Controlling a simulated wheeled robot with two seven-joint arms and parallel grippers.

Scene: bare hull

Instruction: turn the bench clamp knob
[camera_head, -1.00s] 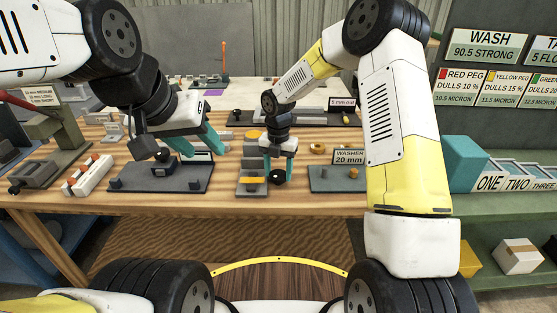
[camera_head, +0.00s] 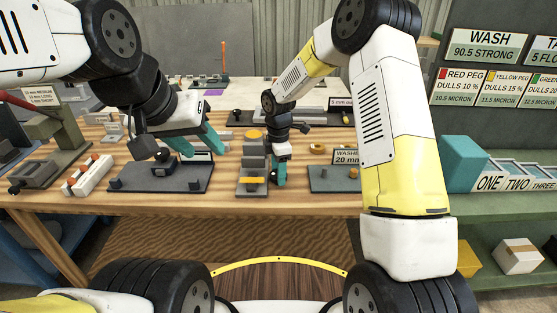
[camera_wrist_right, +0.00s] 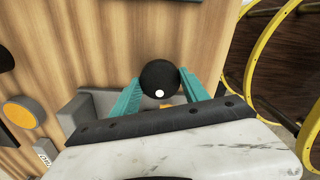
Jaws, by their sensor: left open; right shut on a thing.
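The grey bench clamp (camera_head: 251,161) stands near the front edge of the wooden bench, with a yellow bar low on its front. Its round black knob (camera_wrist_right: 159,76) shows between the teal fingers in the right wrist view, with a small white spot on it. My right gripper (camera_head: 279,178) points down at the clamp's right side and is shut on the knob; in the head view its fingers mostly hide the knob. The grey clamp body also shows in the right wrist view (camera_wrist_right: 88,103). My left gripper (camera_head: 198,146) is open and empty above a dark plate.
The dark plate (camera_head: 190,182) with a black fixture lies left of the clamp. A grey plate (camera_head: 325,181) with a "20 mm" sign stands close to the right. A white block with red pegs (camera_head: 88,176) is further left. Bare wood shows along the front edge.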

